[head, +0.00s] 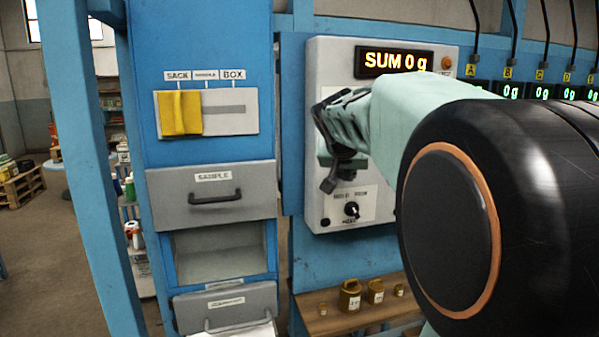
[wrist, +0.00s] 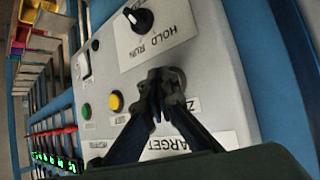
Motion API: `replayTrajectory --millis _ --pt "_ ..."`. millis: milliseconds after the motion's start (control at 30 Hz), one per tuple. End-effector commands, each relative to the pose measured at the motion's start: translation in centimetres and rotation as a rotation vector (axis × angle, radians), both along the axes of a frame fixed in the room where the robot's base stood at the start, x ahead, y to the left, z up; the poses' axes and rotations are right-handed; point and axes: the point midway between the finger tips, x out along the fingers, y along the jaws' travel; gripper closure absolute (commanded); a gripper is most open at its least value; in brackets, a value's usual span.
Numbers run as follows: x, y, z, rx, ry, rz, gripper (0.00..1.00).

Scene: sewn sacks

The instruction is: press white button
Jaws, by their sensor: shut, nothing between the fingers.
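The grey control panel (head: 325,60) hangs on the blue frame, with a lit display (head: 393,61) reading "SUM 0 g". My gripper (head: 338,150) is in front of the panel's middle in the head view. In the wrist view my gripper (wrist: 165,84) is shut and empty, its fingertips over a pale round button (wrist: 179,76) beside a label starting with "Z". The fingertips hide most of this button, so I cannot tell its colour for sure or whether they touch it. A yellow button (wrist: 116,101) and a green button (wrist: 86,111) sit to the left.
A black knob (wrist: 138,19) marked HOLD and RUN is close to the fingertips. A grey SAMPLE drawer (head: 212,194) and a yellow slider (head: 180,113) are left of the panel.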

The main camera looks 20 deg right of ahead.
Motion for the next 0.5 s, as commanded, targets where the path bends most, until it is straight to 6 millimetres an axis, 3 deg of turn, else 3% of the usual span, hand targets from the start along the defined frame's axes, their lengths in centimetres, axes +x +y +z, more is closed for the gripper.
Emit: replayTrajectory --millis 500 --pt "-0.3 -0.01 -0.06 -0.001 -0.003 0.001 1.0"
